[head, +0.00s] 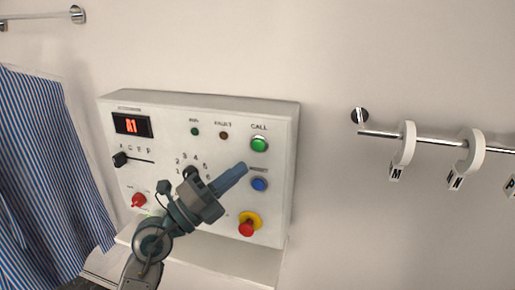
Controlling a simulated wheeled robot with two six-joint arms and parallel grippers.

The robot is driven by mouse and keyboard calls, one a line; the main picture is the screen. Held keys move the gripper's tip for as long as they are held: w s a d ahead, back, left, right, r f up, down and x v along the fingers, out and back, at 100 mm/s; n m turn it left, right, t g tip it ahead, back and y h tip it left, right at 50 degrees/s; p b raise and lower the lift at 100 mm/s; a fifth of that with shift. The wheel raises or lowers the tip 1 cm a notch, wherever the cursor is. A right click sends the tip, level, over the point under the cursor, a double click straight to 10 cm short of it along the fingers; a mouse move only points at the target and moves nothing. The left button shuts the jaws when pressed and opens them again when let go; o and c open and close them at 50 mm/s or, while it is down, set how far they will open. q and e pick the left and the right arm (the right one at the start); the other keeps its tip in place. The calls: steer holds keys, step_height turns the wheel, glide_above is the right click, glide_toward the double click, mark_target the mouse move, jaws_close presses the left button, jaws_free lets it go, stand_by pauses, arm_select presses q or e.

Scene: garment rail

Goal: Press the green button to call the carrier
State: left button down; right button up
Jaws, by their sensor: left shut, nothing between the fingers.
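The green button (259,144) sits on the upper right of a white control panel (170,108), under the label CALL. My left gripper (240,169) is in front of the panel, its fingers shut with nothing between them. Its tips point up and to the right, a little below and left of the green button. They appear apart from it, close to the blue button (259,184). The gripper hides part of the numbered dial. My right gripper is not in view.
A red button on a yellow base (248,225) and a red knob (139,200) are lower on the panel. A striped garment (45,160) hangs at left. A rail (380,134) with lettered rings stands at right.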

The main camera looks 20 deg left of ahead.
mark_target(258, 145)
arm_select(q)
steer(key=w+b, duration=0.2)
steer(key=w, duration=0.5)
steer(key=shift+w+d, duration=0.15)
steer(key=shift+w, duration=0.2)
stand_by(1.0)
stand_by(0.7)
steer(key=shift+w, duration=0.4)
